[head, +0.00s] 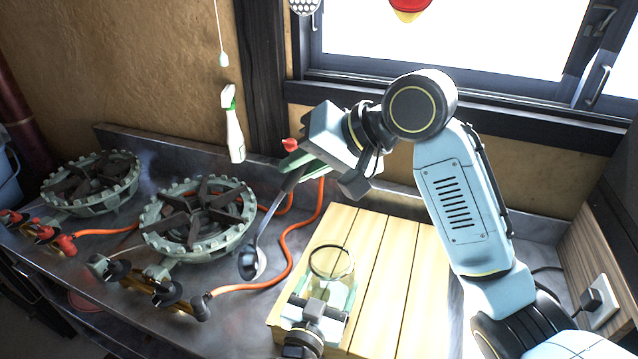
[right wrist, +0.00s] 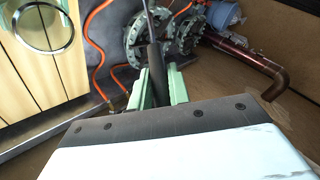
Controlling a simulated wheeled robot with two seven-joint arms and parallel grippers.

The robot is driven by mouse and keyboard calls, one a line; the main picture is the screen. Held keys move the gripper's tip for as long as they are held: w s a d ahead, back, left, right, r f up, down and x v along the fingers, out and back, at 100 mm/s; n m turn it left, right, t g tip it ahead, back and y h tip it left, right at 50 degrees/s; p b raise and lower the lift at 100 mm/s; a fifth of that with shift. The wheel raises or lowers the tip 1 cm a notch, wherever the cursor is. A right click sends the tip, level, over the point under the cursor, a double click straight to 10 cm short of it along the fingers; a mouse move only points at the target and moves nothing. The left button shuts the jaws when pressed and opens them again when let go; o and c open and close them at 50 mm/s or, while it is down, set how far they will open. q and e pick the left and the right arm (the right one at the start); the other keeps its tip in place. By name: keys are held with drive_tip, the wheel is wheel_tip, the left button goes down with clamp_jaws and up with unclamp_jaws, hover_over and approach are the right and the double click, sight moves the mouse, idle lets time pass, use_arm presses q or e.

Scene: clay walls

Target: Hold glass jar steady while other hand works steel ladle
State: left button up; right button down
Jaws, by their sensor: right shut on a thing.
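The glass jar (head: 332,262) stands on the slatted wooden board, its round rim facing up; the rim also shows in the right wrist view (right wrist: 40,50). My left gripper (head: 325,298) is low at the jar's near side, its pale green fingers around the lower jar; whether they press on it is not clear. My right gripper (head: 294,165) is raised left of the board, shut on the dark handle of the steel ladle (head: 254,262). The ladle hangs tilted, bowl down, left of the jar. In the right wrist view, the handle (right wrist: 156,70) runs between the green fingers.
The wooden board (head: 385,285) lies on a dark metal counter. Two gas burners (head: 197,215) (head: 92,183) stand to the left, with an orange hose (head: 290,262) winding between them and the board. A spray bottle (head: 234,130) is by the wall. A socket (head: 600,303) is at the right.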

drive_tip(key=r+n, duration=0.2)
drive_tip(key=n, duration=0.1)
drive_tip(key=r+n+g+h, duration=0.1)
drive_tip(key=shift+w+d, duration=0.25)
drive_tip(key=shift+d, duration=0.15)
drive_tip(key=d+r+n, duration=0.4)
drive_tip(key=r+n, duration=0.2)
wheel_tip(320, 180, down, 16)
drive_tip(key=shift+r+h, duration=0.15)
drive_tip(key=shift+h, duration=0.15)
idle(0.4)
drive_tip(key=c, duration=1.2)
unclamp_jaws()
drive_tip(key=shift+c, duration=0.2)
drive_tip(key=v, duration=1.2)
